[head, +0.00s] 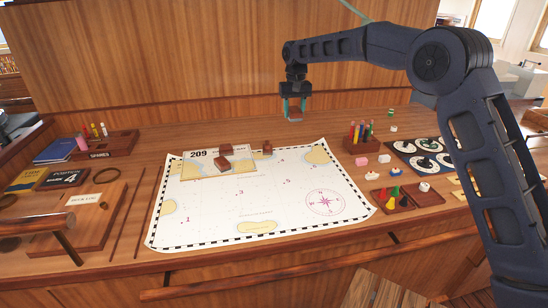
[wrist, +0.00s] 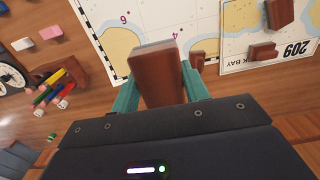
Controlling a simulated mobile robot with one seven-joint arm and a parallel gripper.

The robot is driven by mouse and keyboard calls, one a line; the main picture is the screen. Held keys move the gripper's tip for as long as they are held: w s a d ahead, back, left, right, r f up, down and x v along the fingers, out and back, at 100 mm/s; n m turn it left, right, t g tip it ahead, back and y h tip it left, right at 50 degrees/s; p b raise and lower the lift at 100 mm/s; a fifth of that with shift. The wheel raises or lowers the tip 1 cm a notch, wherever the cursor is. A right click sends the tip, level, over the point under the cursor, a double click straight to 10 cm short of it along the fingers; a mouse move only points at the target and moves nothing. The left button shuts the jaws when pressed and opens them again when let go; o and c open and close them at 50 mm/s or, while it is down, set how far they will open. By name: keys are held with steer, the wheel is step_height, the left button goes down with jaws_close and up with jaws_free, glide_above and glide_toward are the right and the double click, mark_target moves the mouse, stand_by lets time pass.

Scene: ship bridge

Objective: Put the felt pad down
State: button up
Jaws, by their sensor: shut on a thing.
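My gripper (head: 294,105) is shut on the felt pad (head: 295,118), a reddish-brown block with a pale grey underside. The gripper points down and holds the pad in the air, above the back of the table. In the wrist view, the pad (wrist: 161,76) sits between the teal fingers, its grey face at the far end. The paper chart (head: 245,205) lies flat on the wooden table, in front of and below the gripper.
Brown blocks (head: 222,164) lie on the chart's back left, with a small brown piece (head: 267,147) near its back edge. A rack of coloured pens (head: 361,141) stands at right. A tray of game pieces (head: 407,198) lies at front right. Bare table shows behind the chart.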

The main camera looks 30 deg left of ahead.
mark_target(290, 162)
steer(key=shift+s+a+f, duration=0.1)
steer(key=shift+s+a, duration=0.1)
steer(key=shift+s, duration=0.05)
step_height(290, 162, down, 20)
steer(key=shift+r, duration=0.2)
steer(key=shift+f, duration=0.1)
stand_by(0.3)
steer(key=o, duration=1)
step_height(290, 162, up, 12)
